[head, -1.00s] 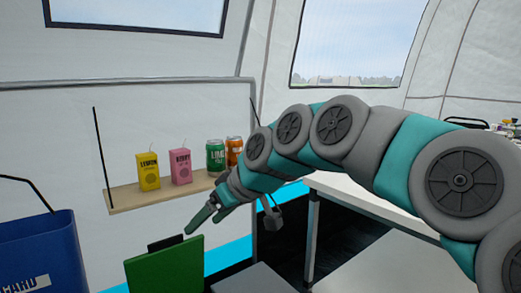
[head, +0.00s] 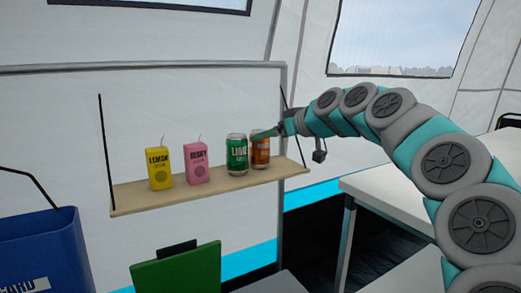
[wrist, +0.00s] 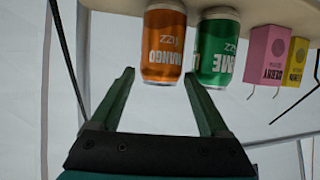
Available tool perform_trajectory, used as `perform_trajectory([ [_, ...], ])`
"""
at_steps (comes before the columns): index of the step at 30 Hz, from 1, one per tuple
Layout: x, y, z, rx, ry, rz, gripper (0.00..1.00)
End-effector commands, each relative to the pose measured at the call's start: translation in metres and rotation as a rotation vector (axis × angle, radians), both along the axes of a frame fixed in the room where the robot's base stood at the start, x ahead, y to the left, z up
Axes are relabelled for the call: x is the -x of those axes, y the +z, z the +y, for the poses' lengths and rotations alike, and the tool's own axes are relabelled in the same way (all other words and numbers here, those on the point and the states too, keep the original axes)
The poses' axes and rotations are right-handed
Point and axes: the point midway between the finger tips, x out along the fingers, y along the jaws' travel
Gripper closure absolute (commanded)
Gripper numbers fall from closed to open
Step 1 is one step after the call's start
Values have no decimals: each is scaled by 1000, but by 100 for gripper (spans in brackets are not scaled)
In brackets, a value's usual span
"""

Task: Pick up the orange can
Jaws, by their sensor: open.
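The orange can (head: 261,153) stands upright at the right of a wooden shelf (head: 215,188), close beside the green lime can (head: 236,156). In the wrist view, which is upside down, the orange can (wrist: 163,48) shows a MANGO label, with the green can (wrist: 216,45) next to it. My gripper (head: 265,133) reaches in from the right at the height of the can's top, and partly hides it. In the wrist view my gripper (wrist: 158,74) is open and empty. Its fingertips appear on either side of the orange can; I cannot tell how far they reach around it.
A pink berry carton (head: 195,162) and a yellow lemon carton (head: 159,167) stand further left on the shelf. A black shelf support (head: 106,150) rises at its left end. A white table (head: 400,195) stands at right.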

Motion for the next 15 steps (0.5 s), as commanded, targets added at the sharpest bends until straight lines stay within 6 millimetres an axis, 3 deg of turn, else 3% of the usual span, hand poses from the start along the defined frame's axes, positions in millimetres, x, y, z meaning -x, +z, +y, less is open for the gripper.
perform_trajectory([
  [6,-20,-13,23,3,3,6,21],
  [15,-23,-14,27,1,2,4,22],
])
